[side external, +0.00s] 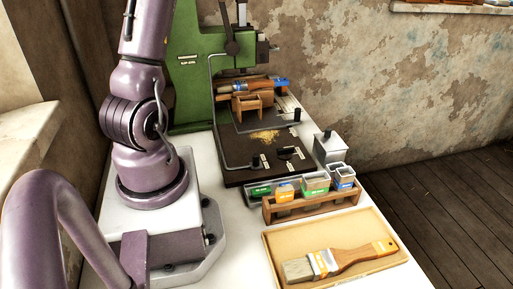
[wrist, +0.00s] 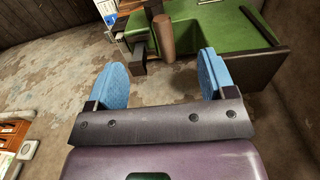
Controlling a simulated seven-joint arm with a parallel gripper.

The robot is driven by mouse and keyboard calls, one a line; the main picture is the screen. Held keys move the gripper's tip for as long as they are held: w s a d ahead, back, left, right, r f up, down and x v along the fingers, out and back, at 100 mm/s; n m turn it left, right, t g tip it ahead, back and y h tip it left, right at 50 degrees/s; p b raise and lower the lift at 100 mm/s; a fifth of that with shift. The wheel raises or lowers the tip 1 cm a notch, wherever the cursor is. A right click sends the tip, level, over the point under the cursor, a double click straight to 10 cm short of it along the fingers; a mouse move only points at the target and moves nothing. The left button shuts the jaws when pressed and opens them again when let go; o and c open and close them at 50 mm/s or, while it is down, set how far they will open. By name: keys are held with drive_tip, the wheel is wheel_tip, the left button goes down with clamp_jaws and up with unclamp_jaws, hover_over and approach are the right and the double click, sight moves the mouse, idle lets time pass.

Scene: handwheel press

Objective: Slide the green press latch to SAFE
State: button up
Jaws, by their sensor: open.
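The green press (side external: 192,62) stands at the back of the bench, with a small pale label on its side. A dark lever with a round knob (side external: 232,47) is at its upper front. I cannot clearly make out the latch or a SAFE mark. In the wrist view the green press body (wrist: 222,32) is at upper right, with a brown cylinder (wrist: 163,36) beside it. My gripper (wrist: 162,72) is open and empty, its two blue fingers wide apart and pointing towards the press. My gripper is out of frame in the side view.
On the dark press base (side external: 240,176) are wood shavings, a wooden block and a brush. A rack of coloured tins (side external: 310,200), a grey box (side external: 328,146) and a tray (side external: 278,251) with a large brush (side external: 340,262) stand nearer. A grey tube frame rises beside the base.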

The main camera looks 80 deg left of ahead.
drive_tip(key=w+d+f+m+h, duration=0.1)
drive_tip(key=w+d+f+h, duration=0.1)
drive_tip(key=w+d+f, duration=0.45)
drive_tip(key=n+y, duration=0.2)
drive_tip(key=n, duration=1.7)
hover_over(256, 154)
wheel_tip(256, 154, down, 29)
drive_tip(key=shift+f, duration=0.15)
wheel_tip(256, 154, down, 10)
drive_tip(key=shift+r, duration=0.15)
